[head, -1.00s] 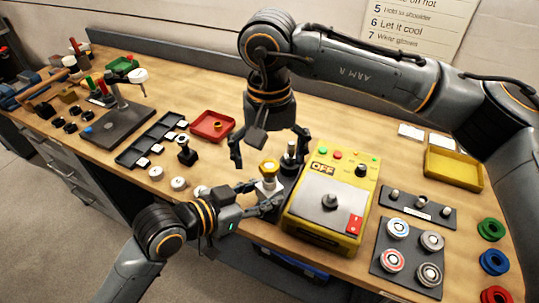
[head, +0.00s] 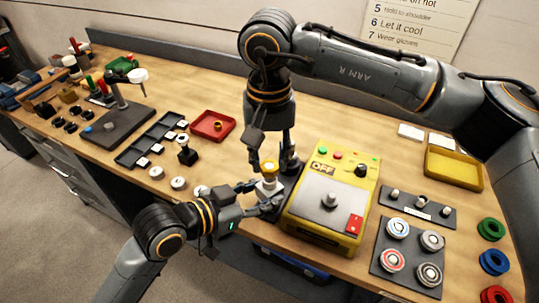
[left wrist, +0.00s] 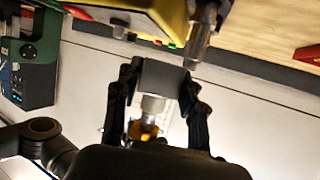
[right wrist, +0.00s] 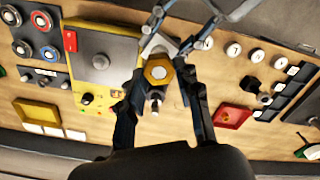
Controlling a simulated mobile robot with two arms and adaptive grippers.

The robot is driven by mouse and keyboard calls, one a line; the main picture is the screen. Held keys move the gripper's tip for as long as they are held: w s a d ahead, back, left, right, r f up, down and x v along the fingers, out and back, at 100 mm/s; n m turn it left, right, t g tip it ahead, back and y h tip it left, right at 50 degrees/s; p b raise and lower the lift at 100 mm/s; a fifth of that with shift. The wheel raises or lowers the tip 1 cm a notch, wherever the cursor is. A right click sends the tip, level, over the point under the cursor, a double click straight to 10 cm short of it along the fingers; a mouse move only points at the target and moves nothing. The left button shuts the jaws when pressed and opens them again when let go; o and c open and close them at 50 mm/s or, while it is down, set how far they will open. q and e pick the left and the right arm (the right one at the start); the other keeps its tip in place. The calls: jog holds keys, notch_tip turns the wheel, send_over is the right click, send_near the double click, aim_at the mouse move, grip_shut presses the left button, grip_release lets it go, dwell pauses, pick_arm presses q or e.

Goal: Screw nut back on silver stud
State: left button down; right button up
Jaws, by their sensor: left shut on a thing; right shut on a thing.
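A gold hex nut (head: 269,166) sits at the top of the silver stud, above a grey block (head: 268,187). In the right wrist view the nut (right wrist: 158,72) lies between the fingertips of my right gripper (right wrist: 160,68), which is shut on it from above. My left gripper (head: 268,204) is shut on the grey block from the side. In the left wrist view the block (left wrist: 163,78) is between the fingers, with the silver stud (left wrist: 152,106) and gold nut (left wrist: 147,129) beyond it. How far the nut is threaded is hidden.
A yellow machine (head: 318,210) marked OFF stands just right of both grippers. A dark post stands close behind the nut, partly hidden by my right gripper. A red tray (head: 213,125) and several white round parts lie to the left. Bare tabletop lies between.

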jog(key=m, duration=1.1)
jog(key=shift+m, duration=0.4)
jog(key=m, duration=0.5)
jog(key=shift+w+m, duration=0.1)
jog(key=shift+m, duration=0.3)
jog(key=m, duration=0.5)
jog(key=o, duration=2)
jog(key=shift+c, duration=0.2)
